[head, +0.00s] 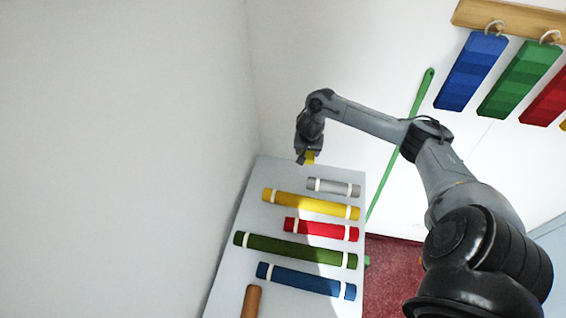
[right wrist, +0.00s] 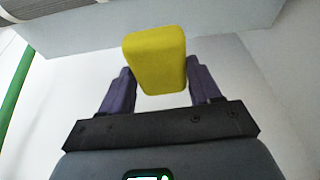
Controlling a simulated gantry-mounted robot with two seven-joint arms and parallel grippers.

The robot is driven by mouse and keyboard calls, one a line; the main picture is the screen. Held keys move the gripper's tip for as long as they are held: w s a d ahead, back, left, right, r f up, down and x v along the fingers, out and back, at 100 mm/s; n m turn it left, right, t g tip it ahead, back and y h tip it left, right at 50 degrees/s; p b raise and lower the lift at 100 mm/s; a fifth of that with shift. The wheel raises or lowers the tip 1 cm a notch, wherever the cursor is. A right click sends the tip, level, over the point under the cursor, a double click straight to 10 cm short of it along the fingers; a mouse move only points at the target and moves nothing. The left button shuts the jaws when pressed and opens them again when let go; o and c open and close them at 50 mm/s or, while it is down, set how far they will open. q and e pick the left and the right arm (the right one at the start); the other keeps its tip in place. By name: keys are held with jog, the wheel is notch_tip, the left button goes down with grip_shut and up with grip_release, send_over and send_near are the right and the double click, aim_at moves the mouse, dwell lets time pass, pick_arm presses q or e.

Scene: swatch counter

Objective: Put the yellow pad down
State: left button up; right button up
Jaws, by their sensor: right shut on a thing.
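The yellow pad (right wrist: 155,60) is a small block with rounded edges. My right gripper (head: 308,156) is shut on it, with one dark finger on each side in the right wrist view (right wrist: 160,88). In the head view the pad (head: 310,158) shows as a small yellow patch below the fingers, mostly hidden by the gripper. It appears at the far edge of the pale counter (head: 282,174). I cannot tell its height over the counter. My left gripper is not in view.
Several banded fabric rolls lie across the counter; the grey roll (head: 333,187) is nearest the gripper. A brown cylinder (head: 251,301) lies at the near end. A green pole (head: 421,98) leans at the right. Coloured swatches hang from a wooden rail (head: 510,18). The counter's far left corner is bare.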

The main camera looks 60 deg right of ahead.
jog(key=w+a+f, duration=0.1)
jog(key=w, duration=0.2)
jog(key=w+f+b, duration=0.1)
jog(key=w+f, duration=0.1)
jog(key=w, duration=0.1)
jog(key=w+a+f+b, duration=0.1)
jog(key=w+f, duration=0.1)
jog(key=w, duration=0.1)
jog(key=shift+a+f, duration=0.25)
jog(key=shift+a, duration=0.1)
notch_tip(320, 180, down, 2)
jog(key=shift+f+b, duration=0.1)
jog(key=shift+b, duration=0.3)
jog(key=shift+f+p, duration=0.15)
jog(key=shift+p, duration=0.25)
jog(key=shift+f, duration=0.6)
jog(key=o, duration=1.1)
